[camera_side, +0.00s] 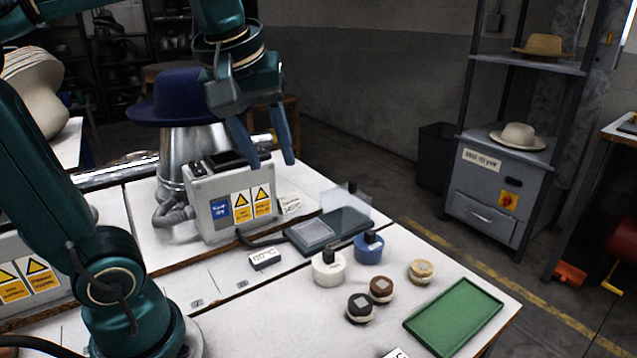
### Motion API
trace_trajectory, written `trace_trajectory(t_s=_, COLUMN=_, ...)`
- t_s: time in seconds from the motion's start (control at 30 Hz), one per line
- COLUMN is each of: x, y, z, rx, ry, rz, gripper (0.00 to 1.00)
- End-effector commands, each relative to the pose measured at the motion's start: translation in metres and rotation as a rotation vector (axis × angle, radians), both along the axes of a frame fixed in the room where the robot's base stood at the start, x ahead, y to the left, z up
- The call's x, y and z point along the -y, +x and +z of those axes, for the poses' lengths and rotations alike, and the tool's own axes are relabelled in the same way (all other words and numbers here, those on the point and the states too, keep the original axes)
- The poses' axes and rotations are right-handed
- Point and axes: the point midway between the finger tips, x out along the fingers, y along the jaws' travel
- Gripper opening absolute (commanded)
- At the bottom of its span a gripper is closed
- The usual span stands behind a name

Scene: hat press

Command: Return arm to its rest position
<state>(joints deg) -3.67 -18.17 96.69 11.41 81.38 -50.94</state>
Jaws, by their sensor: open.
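My gripper (266,150) hangs from the upper centre, its blue fingers apart and pointing down, with nothing between them. It is in front of the grey control box (222,206) with yellow warning labels, in this view. A dark blue hat (177,97) sits on the metal press form (187,152) behind the box, left of my gripper. My gripper is apart from the hat, as far as this view shows.
On the white table stand a white bottle (328,268), a blue bottle (369,248), several small round pieces, a dark flat device (327,231) and a green tray (453,317). A grey shelf (500,185) with hats stands at right.

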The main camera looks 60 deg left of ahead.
Motion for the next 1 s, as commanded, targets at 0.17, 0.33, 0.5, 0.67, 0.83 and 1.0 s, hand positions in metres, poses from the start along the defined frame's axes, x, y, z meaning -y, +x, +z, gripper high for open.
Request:
trace_trajectory(t_s=0.17, x=0.025, y=-0.03, z=-0.031, rx=0.017, ry=0.027, rz=-0.301, gripper=0.44)
trace_trajectory(t_s=0.33, x=0.044, y=-0.051, z=-0.068, rx=0.031, ry=0.072, rz=-0.581, gripper=0.44)
trace_trajectory(t_s=0.5, x=0.055, y=-0.06, z=-0.1, rx=0.019, ry=0.123, rz=-0.806, gripper=0.44)
trace_trajectory(t_s=0.67, x=0.057, y=-0.052, z=-0.098, rx=0.043, ry=0.179, rz=-0.91, gripper=0.44)
trace_trajectory(t_s=0.83, x=0.056, y=-0.052, z=-0.098, rx=0.04, ry=0.186, rz=-0.924, gripper=0.44)
trace_trajectory(t_s=1.0, x=0.056, y=-0.052, z=-0.098, rx=0.039, ry=0.185, rz=-0.922, gripper=0.44)
